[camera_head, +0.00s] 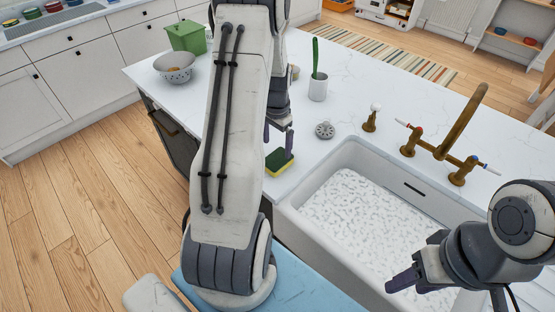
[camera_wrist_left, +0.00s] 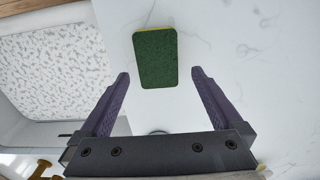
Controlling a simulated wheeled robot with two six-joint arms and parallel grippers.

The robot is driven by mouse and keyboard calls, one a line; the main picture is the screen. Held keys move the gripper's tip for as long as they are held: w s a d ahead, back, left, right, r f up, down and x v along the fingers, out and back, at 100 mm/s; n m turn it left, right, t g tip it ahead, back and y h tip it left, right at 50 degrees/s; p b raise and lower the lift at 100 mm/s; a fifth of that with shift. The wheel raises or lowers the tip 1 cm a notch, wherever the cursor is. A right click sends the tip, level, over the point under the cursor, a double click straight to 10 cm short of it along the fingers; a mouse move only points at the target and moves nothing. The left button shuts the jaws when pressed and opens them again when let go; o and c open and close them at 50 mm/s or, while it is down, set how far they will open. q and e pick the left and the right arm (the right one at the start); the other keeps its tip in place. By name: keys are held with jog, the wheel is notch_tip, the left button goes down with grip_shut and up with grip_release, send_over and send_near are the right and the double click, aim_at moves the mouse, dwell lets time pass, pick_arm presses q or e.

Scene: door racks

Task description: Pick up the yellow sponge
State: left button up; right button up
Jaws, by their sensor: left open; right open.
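The yellow sponge (camera_head: 279,161) has a dark green top face and lies on the white counter beside the sink's left edge. In the left wrist view the sponge (camera_wrist_left: 156,57) shows mostly its green face, with a thin yellow edge at the top. My left gripper (camera_head: 278,138) is above the counter at the sponge, fingers pointing down. In the wrist view the left gripper's purple fingers (camera_wrist_left: 160,75) are spread apart, with the sponge between and beyond their tips, not gripped. My right gripper (camera_head: 403,268) is over the sink's front right part, empty.
The white sink (camera_head: 350,150) with a brass faucet (camera_head: 463,120) lies to the right of the sponge. A grey cup with a green brush (camera_head: 318,88) and a drain strainer (camera_head: 324,130) stand behind. A colander (camera_head: 175,68) and green bin (camera_head: 187,37) stand at far left.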

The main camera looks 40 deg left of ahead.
aim_at(278, 158)
pick_arm(q)
jog(key=f+p, duration=0.1)
jog(key=f, duration=0.1)
jog(key=f+p, duration=0.1)
jog(key=f, duration=0.1)
jog(key=shift+s+d, duration=0.1)
jog(key=shift+d, duration=0.1)
jog(key=shift+f, duration=0.65)
jog(key=c, duration=1.2)
